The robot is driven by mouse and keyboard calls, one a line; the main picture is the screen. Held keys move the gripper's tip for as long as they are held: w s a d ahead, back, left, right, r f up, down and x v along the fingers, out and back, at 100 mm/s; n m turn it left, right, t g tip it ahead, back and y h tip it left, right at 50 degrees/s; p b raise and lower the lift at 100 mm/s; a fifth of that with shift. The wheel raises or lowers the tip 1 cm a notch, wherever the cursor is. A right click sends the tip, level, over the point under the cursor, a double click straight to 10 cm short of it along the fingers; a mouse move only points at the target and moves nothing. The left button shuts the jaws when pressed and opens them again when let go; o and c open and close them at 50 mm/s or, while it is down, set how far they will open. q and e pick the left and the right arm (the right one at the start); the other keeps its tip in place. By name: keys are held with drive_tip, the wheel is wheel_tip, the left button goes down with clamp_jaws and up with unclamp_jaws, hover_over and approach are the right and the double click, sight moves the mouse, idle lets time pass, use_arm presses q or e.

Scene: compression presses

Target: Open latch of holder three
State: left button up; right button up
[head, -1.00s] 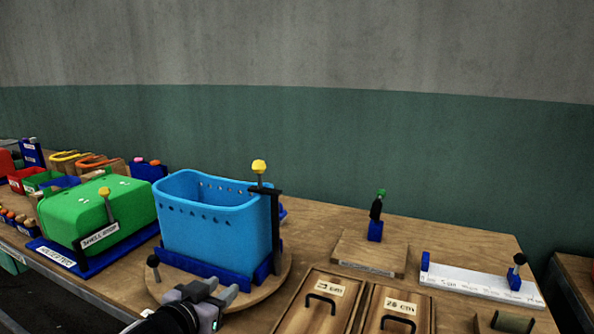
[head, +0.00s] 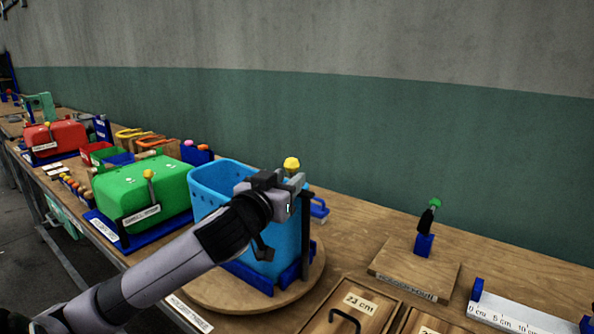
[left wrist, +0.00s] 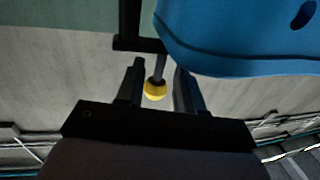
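A blue bin (head: 218,190) stands in a blue holder (head: 247,277) on a round wooden turntable (head: 207,297). A black upright latch post (head: 305,240) with a yellow ball knob (head: 292,164) rises at the bin's right side. My left gripper (head: 297,186) is at the bin's upper edge, by the knob, and hides part of the latch. In the left wrist view the yellow knob (left wrist: 155,91) and its grey stem are between the fingers of my left gripper (left wrist: 158,80). The fingers are open, with gaps beside the stem. My right gripper is out of view. No label reading "three" is visible.
A green bin (head: 130,190) in a blue holder with its own yellow knob stands to the left, and a red bin (head: 60,134) farther left. Wooden lids (head: 352,306) and a block with a green-tipped lever (head: 428,225) are to the right.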

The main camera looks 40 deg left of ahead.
use_arm(q)
drive_tip(key=shift+p+x, duration=0.4)
drive_tip(key=shift+x, duration=1.7)
clamp_jaws()
